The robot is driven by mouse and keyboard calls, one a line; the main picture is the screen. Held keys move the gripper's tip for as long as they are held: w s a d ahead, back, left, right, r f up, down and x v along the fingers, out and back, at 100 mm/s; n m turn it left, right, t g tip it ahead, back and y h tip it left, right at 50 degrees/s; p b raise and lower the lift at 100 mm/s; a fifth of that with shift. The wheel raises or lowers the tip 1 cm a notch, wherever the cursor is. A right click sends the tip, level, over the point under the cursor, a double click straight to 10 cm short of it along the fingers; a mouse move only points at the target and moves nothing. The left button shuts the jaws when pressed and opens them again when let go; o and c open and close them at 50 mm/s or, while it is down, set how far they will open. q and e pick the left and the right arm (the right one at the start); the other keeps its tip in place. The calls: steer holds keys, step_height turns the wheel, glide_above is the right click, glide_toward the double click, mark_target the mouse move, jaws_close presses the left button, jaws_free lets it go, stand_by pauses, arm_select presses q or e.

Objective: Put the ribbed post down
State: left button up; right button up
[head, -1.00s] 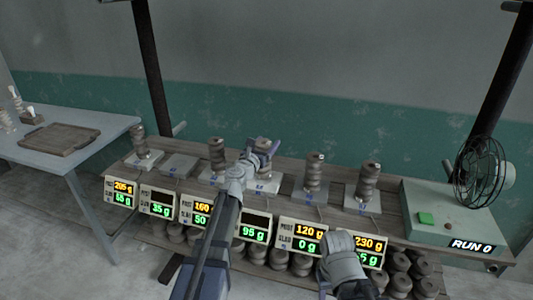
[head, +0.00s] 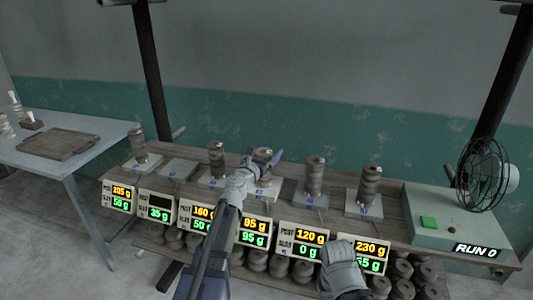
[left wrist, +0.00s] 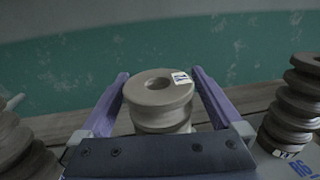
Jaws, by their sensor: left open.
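The ribbed post (left wrist: 158,93), a brown stack of rounded rings with a small white tag on top, stands upright between the fingers of my left gripper (left wrist: 160,88) in the left wrist view. The purple fingers are open, one on each side of it. In the head view my left gripper (head: 266,157) is at the fourth scale (head: 270,190) from the left and largely hides the post. That scale's display (head: 254,232) reads 95 g on both lines. The post's base is hidden. My right gripper's fingers do not show.
Similar posts stand close on both sides, one (head: 315,176) to the right and one (head: 216,160) to the left. The second scale (head: 180,168) is bare. A fan (head: 484,178) on a green box stands at the right. A side table (head: 100,130) is at the left.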

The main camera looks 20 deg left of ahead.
arm_select(q)
steer(key=shift+r, duration=0.2)
steer(key=s+a, duration=0.2)
steer(key=s, duration=1)
